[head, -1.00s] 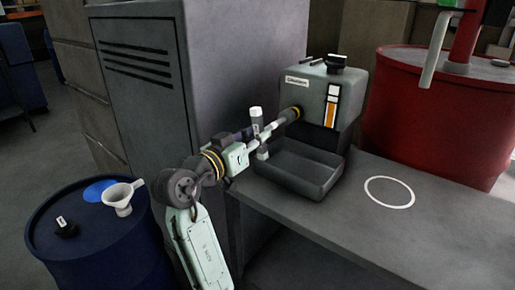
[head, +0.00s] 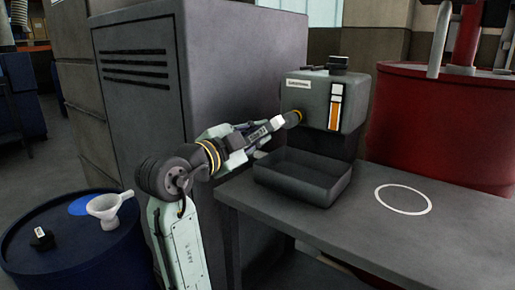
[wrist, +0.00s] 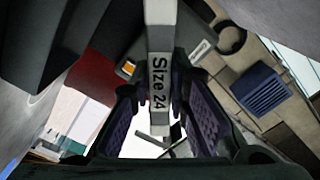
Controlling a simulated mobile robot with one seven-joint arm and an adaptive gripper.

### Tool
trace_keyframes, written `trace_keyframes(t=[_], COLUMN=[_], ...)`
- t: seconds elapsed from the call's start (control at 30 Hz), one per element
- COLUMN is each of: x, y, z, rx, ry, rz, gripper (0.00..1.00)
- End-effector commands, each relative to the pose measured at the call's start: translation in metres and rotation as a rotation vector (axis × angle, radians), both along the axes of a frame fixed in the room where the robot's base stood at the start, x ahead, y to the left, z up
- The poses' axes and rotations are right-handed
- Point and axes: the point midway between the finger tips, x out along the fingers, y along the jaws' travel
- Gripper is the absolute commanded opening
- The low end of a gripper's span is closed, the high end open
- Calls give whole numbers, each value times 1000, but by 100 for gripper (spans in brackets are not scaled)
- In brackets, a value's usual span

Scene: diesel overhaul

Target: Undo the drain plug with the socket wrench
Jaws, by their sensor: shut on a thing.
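The socket wrench (head: 278,123) reaches from my gripper (head: 264,132) to the front of the grey sump box (head: 312,98). Its far end meets the box at a small yellow ring (head: 298,114). The drain plug itself is hidden behind the socket end, so I cannot tell how far it is turned. In the wrist view the wrench's grey bar, marked "Size 24" (wrist: 160,72), lies between the two purple-padded fingers of my gripper (wrist: 160,95). My gripper is shut on the wrench.
An open dark drain pan (head: 300,180) sits on the grey bench (head: 345,222) below the box. A white ring (head: 403,187) marks bare bench to the right. A blue drum (head: 75,262) bears a white funnel (head: 108,207). A red drum (head: 430,125) stands behind; a grey cabinet (head: 200,65) stands close behind my arm.

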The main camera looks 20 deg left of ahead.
Motion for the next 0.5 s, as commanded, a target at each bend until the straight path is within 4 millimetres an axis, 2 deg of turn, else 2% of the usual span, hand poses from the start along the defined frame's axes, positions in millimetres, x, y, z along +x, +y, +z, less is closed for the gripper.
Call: trace_keyframes(t=[0.2,0.5], x=[0,0], y=[0,1], z=[0,2], rx=[130,131], ry=[-50,-51], rz=[1,0], gripper=[0,0])
